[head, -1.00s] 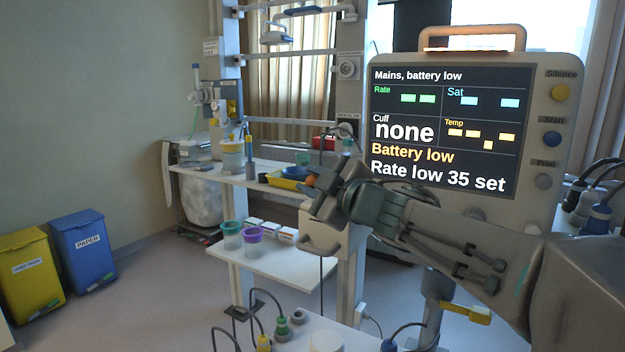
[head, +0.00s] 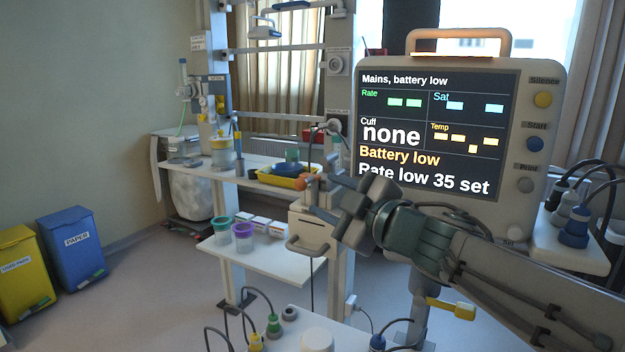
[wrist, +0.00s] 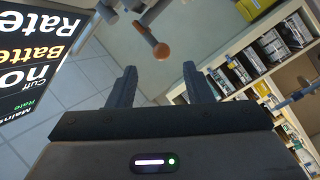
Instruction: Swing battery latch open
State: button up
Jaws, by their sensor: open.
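A grey lever with an orange ball end (head: 307,182) shows just left of my gripper in the head view. It is the likeliest battery latch, but no label on it is readable. In the wrist view the orange ball (wrist: 161,51) hangs beyond the fingertips, in line with the gap between them. My gripper (head: 326,197) is open and empty, pointing left in front of the post; its fingers (wrist: 160,70) are spread apart in the wrist view. A beige box (head: 310,228) with a front handle sits below the ball. The lever's mount is partly hidden by my gripper.
A monitor (head: 440,125) reading "Battery low" stands behind my arm. A yellow lever (head: 450,308) is on the pole below. A shelf (head: 265,262) holds cups, and a yellow tray (head: 283,177) stands behind. The floor by the bins (head: 75,245) is clear.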

jog(key=shift+p+v, duration=0.95)
jog(key=shift+v, duration=1.85)
jog(key=shift+f, duration=0.1)
